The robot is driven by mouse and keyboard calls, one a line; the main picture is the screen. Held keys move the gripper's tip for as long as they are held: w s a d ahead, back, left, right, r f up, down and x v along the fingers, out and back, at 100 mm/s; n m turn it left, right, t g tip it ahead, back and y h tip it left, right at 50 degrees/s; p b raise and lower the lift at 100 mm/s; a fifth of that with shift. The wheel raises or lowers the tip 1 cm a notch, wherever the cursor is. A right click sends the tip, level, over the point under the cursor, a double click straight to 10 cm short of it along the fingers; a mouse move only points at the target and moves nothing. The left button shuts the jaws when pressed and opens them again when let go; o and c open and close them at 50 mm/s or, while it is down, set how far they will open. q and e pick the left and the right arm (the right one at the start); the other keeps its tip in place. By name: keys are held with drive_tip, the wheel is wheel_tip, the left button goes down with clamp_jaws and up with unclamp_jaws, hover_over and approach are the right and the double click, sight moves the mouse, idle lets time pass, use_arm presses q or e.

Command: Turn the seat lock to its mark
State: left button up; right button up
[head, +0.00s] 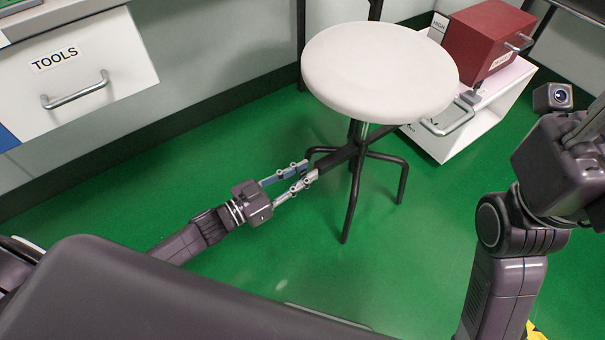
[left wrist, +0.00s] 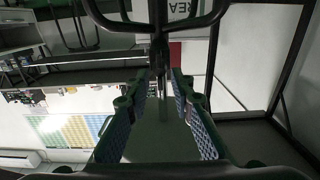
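A stool with a round white seat (head: 380,72) stands on the floor in the head view, on a metal post and dark legs (head: 352,200). A thick dark bar (head: 338,158) under the seat points at my left gripper (head: 311,170). I cannot tell whether this bar is the seat lock or a leg; no mark can be made out. My left gripper is open, its fingertips at the bar's near end. In the left wrist view, its fingers (left wrist: 160,90) are apart with dark stool parts (left wrist: 158,50) ahead. My right gripper (head: 588,125) is partly cut off at the right edge.
A white drawer labelled TOOLS (head: 75,80) is at the left. A red box (head: 486,42) sits on a low white cabinet (head: 470,125) behind the stool. Green floor (head: 160,185) is clear left of the stool.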

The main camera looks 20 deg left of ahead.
use_arm(q)
clamp_jaws()
